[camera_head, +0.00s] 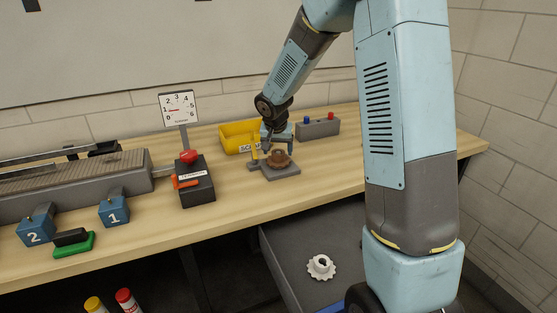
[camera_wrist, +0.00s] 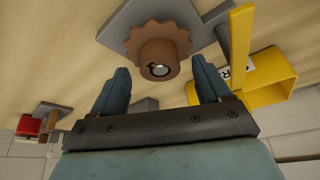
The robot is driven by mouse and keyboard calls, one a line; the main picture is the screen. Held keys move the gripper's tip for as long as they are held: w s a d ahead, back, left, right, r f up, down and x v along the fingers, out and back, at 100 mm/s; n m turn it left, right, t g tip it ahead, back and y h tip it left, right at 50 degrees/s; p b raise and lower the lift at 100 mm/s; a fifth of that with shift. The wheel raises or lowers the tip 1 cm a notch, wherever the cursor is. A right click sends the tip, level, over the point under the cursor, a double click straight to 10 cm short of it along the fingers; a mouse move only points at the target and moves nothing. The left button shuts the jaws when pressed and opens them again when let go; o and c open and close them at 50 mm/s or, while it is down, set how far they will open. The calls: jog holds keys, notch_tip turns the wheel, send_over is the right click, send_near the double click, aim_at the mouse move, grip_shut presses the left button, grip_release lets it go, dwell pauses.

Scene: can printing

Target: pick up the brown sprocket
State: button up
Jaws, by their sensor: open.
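The brown sprocket (camera_head: 279,158) lies on a small grey plate (camera_head: 289,173) on the workbench, below my gripper (camera_head: 272,142). In the wrist view the sprocket (camera_wrist: 159,48) shows its toothed rim and a raised hub with a light metal pin in the middle. My gripper (camera_wrist: 163,88) is open. Its two blue fingers stand apart, one to each side of the hub in that view, and nothing is between them. I cannot tell whether either finger touches the sprocket.
A yellow bin (camera_head: 236,138) stands behind the plate, and a yellow upright (camera_wrist: 236,48) stands close beside it. A grey button box (camera_head: 318,128) is to the right. A black box with a red knob (camera_head: 189,158) is to the left. A white sprocket (camera_head: 321,267) lies lower down.

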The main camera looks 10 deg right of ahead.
jog(key=shift+x, duration=1.25)
jog(key=c, duration=1.2)
